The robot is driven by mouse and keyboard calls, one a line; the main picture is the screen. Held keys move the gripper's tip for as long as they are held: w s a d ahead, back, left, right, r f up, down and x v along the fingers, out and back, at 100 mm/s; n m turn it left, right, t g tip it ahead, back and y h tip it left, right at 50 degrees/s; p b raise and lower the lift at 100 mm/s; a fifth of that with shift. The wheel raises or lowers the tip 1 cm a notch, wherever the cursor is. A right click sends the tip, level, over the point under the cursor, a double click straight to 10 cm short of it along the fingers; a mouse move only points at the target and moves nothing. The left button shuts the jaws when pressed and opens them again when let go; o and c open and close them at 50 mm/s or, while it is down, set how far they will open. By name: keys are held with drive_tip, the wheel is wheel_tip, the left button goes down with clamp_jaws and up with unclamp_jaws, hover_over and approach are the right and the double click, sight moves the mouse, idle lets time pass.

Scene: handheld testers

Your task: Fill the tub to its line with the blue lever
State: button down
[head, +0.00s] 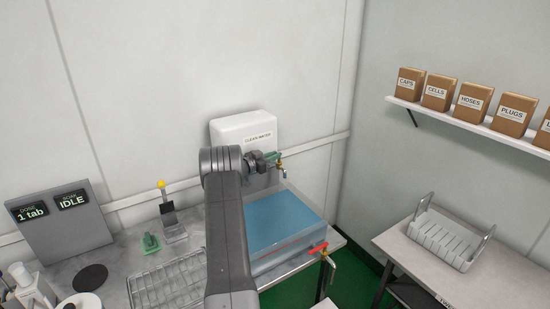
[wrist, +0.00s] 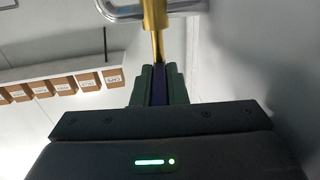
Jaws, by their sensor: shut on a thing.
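The clear tub (head: 302,255) stands on the right of the bench and holds blue water (head: 280,217). A red line runs along its front wall; I cannot tell exactly how the water level sits against it. Above the tub is a brass tap (head: 279,166) under a white tank labelled clean water (head: 243,130). My gripper (head: 273,157) is at this tap. In the wrist view, the green fingers of my gripper (wrist: 158,75) are shut on the dark blue lever (wrist: 157,88), below the brass tap body (wrist: 155,20). My arm hides part of the tub's left side.
A red-handled valve (head: 318,248) stands at the tub's front right. A wire rack (head: 168,283), a yellow-knobbed lever (head: 162,186) and a display panel (head: 60,225) reading IDLE are left of my arm. A side table (head: 400,240) holds a white rack (head: 445,243); boxes (head: 470,101) line a shelf.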

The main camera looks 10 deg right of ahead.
drive_tip(key=c, duration=1.4)
unclamp_jaws()
drive_tip(key=shift+c, duration=0.2)
drive_tip(key=b+v, duration=0.3)
drive_tip(key=v, duration=1)
drive_tip(key=shift+s+a, duration=0.3)
